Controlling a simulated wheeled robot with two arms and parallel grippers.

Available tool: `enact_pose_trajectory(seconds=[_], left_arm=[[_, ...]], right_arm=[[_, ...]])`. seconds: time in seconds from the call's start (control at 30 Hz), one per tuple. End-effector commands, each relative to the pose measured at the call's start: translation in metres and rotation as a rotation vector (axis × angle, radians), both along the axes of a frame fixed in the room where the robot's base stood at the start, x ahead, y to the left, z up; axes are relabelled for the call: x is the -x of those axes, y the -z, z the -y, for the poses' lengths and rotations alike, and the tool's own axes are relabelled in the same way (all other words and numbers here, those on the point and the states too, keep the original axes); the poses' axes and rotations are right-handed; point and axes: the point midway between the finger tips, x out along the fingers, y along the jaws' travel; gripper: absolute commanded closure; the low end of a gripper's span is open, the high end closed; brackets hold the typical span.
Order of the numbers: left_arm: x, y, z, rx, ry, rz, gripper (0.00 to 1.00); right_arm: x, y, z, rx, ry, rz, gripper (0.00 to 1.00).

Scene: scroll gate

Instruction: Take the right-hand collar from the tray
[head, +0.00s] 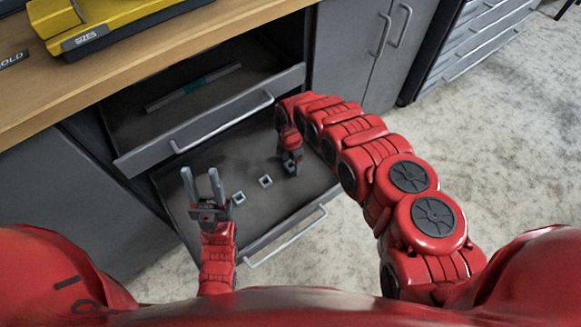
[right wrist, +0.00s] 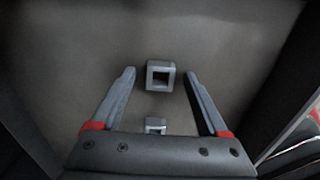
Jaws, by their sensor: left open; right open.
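The tray appears to be the open lower drawer (head: 222,158), with small grey square collars on its floor in the head view. One collar (head: 239,198) is at the left, and another (head: 266,181) is in the middle. A third (head: 291,168) shows partly at my right gripper (head: 291,172), which points down over the drawer's right part. In the right wrist view, a hollow collar (right wrist: 160,65) lies between the open fingertips, with no visible finger contact. A second collar (right wrist: 155,121) shows nearer the palm, partly hidden. My left gripper (head: 200,172) is open and empty, fingers pointing up at the drawer's left side.
An upper drawer (head: 205,128) is partly open above, holding a dark bar with a green middle (head: 194,86). A wooden worktop (head: 130,62) carries a yellow case (head: 100,22). Grey cabinets (head: 352,45) stand right; the floor (head: 490,140) there is clear.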

Motion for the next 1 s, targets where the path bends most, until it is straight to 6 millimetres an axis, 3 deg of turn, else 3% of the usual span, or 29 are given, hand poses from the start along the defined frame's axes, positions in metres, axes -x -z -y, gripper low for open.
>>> enact_pose_trajectory(seconds=[0.2, 0.63, 1.0], left_arm=[[0.0, -0.0002, 0.0, 0.0, 0.0, 0.0, 0.55], [0.0, -0.0002, 0.0, 0.0, 0.0, 0.0, 0.55], [0.0, -0.0011, 0.0, 0.0, 0.0, 0.0, 0.55]], right_arm=[[-0.0003, 0.0005, 0.0004, 0.001, 0.0, 0.001, 0.24], [0.0003, 0.0007, 0.0003, 0.001, 0.0, -0.001, 1.0], [0.0002, -0.0014, 0.0003, 0.001, 0.0, -0.001, 1.0]])
